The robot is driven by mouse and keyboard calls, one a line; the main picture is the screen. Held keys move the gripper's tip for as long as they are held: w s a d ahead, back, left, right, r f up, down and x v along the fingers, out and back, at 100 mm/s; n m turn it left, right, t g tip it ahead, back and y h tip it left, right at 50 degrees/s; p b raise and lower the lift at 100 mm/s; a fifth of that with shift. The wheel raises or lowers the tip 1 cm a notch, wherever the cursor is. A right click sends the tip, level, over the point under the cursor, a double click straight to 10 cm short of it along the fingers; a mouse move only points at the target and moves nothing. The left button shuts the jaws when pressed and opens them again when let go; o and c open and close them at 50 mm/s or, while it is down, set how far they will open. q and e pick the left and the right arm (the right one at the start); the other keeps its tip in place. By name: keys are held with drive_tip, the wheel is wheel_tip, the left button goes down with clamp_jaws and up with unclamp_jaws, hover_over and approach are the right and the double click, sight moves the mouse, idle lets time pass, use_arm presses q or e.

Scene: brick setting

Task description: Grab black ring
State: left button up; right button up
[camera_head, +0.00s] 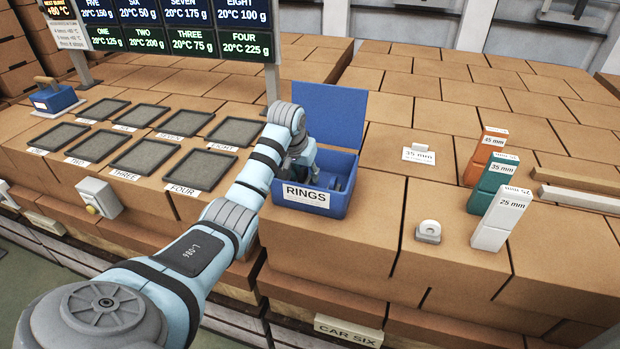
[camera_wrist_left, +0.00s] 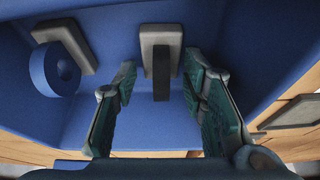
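A blue box labelled RINGS (camera_head: 345,202) stands open on the brick surface, its lid raised at the back. My left arm reaches over it, with the left gripper (camera_head: 310,172) at the box opening, partly hidden by the box wall and wrist. In the left wrist view, the black ring (camera_wrist_left: 161,82) stands on edge in a grey holder (camera_wrist_left: 161,37) inside the box. The open fingers of my left gripper (camera_wrist_left: 159,66) lie on either side of the black ring, with a visible gap to each. A blue ring (camera_wrist_left: 55,70) rests at another grey holder to the left. My right gripper is not in view.
Several dark square trays (camera_head: 145,157) lie left of the box, under a sign board. White, teal and orange blocks (camera_head: 500,217) stand to the right. A small grey holder (camera_head: 428,231) sits nearer the box.

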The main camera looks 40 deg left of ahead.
use_arm(q)
drive_tip(key=shift+s+r, duration=0.15)
drive_tip(key=shift+s, duration=0.1)
drive_tip(key=shift+c, duration=1.1)
drive_tip(key=shift+s, duration=0.1)
drive_tip(key=c, duration=0.4)
drive_tip(key=shift+c, duration=1.3)
clamp_jaws()
